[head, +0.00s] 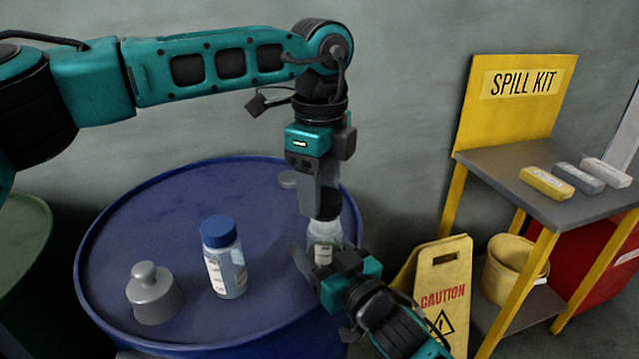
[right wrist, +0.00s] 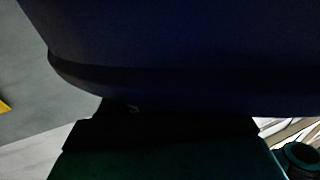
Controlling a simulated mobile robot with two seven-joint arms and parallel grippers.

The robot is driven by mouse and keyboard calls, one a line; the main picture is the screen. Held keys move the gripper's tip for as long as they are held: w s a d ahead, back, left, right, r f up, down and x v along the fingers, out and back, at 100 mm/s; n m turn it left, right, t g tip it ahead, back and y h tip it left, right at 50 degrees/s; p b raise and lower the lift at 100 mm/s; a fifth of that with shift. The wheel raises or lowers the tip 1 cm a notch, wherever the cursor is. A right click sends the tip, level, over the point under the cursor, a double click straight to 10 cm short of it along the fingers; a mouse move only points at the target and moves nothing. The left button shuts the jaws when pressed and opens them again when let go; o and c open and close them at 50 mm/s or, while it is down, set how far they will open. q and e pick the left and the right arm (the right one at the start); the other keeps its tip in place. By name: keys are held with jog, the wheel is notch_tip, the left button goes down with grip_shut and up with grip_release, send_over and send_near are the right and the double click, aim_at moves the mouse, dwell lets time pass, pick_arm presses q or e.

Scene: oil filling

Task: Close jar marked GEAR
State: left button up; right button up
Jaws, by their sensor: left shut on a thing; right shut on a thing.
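A clear jar (head: 324,232) with a pale label stands upright near the right side of the blue drum top. The label is too small to read, so I cannot tell if it says GEAR. My left gripper (head: 324,196) points down from above and is shut on a dark lid (head: 328,208) at the jar's mouth. I cannot tell if the lid is fully seated. My right gripper (head: 318,264) comes from the lower right and is shut on the jar's body, hiding its lower part. The right wrist view is dark and does not show the jar clearly.
To the right stand a yellow caution sign (head: 440,285) and a spill kit stand (head: 515,160) with a yellow bucket (head: 508,268).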

aim_at(325, 245)
pick_arm(q)
jog(key=shift+f, duration=0.7)
jog(key=shift+f, duration=0.55)
